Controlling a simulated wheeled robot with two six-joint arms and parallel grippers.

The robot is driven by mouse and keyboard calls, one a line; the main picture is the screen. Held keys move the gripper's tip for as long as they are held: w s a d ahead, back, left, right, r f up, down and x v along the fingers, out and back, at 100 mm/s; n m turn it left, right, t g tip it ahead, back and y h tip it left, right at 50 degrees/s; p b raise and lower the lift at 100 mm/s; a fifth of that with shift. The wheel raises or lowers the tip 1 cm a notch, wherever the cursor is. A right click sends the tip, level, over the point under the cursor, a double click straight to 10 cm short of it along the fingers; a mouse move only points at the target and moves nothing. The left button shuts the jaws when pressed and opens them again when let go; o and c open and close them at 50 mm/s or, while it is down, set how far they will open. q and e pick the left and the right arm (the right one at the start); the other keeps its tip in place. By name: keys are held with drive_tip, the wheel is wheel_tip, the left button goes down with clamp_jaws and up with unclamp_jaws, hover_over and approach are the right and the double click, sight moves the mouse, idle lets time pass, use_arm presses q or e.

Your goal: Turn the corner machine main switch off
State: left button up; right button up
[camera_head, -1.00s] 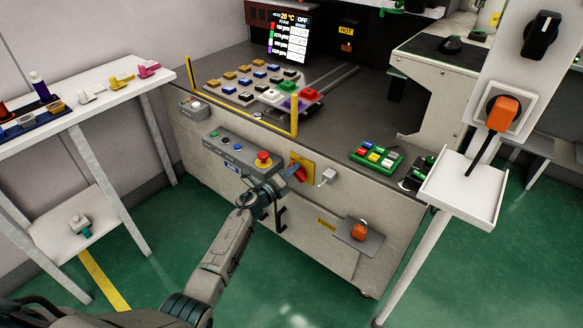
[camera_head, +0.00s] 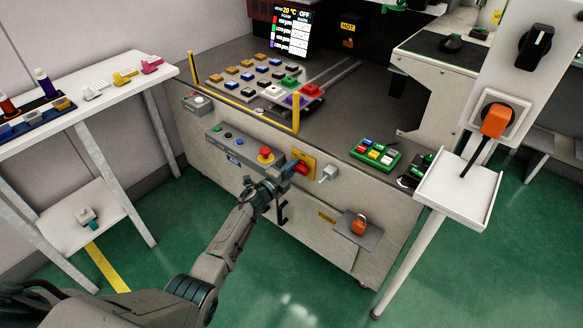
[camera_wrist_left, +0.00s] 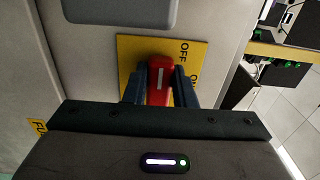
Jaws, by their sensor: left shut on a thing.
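The main switch is a red handle (camera_head: 302,168) on a yellow plate (camera_head: 306,156) on the front of the grey machine cabinet. In the left wrist view the red handle (camera_wrist_left: 160,85) stands out from the yellow plate (camera_wrist_left: 128,52). The word OFF shows to the upper right of the handle; a second label beside it is partly hidden by a finger. A white mark runs along the handle, nearly upright in that view. My left gripper (camera_head: 290,170) is shut on the handle, one finger on each side (camera_wrist_left: 158,88). My right gripper is not in view.
A grey panel with a red emergency button (camera_head: 265,154) is left of the switch. A white plug (camera_head: 327,173) is close on its right. An orange padlock (camera_head: 359,224) is lower right. A white post with a shelf (camera_head: 458,190) stands on the right.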

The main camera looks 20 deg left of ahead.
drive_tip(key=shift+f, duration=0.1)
use_arm(q)
drive_tip(key=o, duration=1)
drive_tip(key=shift+s, duration=0.1)
drive_tip(key=p+v, duration=0.1)
drive_tip(key=v, duration=0.9)
drive_tip(key=shift+s+a+p, duration=0.15)
drive_tip(key=shift+s+p, duration=0.15)
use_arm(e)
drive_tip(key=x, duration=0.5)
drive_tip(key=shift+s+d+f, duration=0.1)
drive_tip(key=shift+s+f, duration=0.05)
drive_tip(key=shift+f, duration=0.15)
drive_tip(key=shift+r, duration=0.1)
